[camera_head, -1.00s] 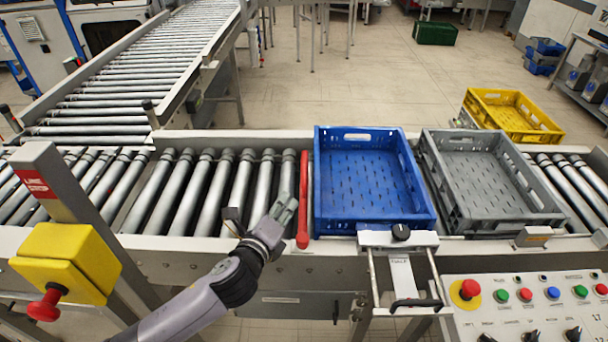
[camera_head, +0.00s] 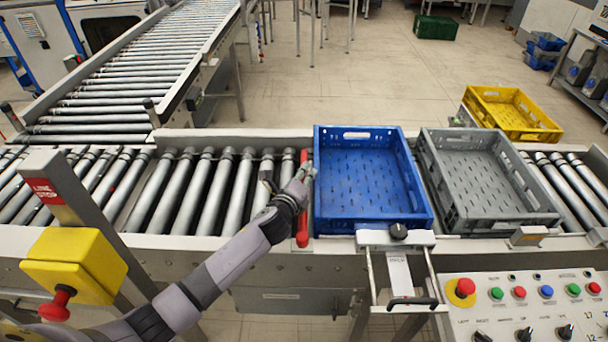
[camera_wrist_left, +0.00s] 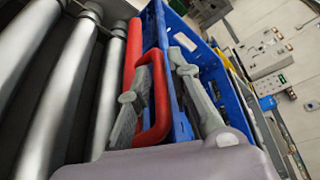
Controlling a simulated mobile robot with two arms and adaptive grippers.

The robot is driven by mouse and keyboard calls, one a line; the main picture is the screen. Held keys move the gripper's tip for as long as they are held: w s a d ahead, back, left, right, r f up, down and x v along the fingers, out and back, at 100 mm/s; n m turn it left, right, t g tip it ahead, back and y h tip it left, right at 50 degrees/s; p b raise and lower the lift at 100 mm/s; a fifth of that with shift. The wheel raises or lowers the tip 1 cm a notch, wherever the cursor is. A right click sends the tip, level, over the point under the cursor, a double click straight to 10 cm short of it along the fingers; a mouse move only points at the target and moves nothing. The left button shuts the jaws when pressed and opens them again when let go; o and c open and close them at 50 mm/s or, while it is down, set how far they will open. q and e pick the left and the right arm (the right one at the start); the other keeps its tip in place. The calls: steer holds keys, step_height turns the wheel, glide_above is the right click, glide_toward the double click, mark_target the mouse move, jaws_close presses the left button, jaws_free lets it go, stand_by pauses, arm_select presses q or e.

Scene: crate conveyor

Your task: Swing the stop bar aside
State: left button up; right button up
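The red stop bar (camera_head: 302,232) lies across the rollers, along the left side of the blue crate (camera_head: 325,224). My left gripper (camera_head: 303,176) is at the bar's middle, close to the crate's left wall. In the left wrist view the bar (camera_wrist_left: 132,58) carries a red loop handle (camera_wrist_left: 160,100). The two fingers (camera_wrist_left: 163,100) are apart, one on each side of the handle's outer leg, with a gap visible. The right finger lies by the blue crate wall (camera_wrist_left: 228,95); I cannot tell whether it touches. My right gripper is not in view.
A grey crate (camera_head: 548,217) stands right of the blue one on the conveyor, and a yellow crate (camera_head: 545,136) lies beyond. The rollers (camera_head: 175,195) left of the bar are empty. A yellow line-stop box (camera_head: 85,260) stands front left, a control panel (camera_head: 525,310) front right.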

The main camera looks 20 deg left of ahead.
arm_select(q)
steer(key=shift+c, duration=0.6)
jaws_close()
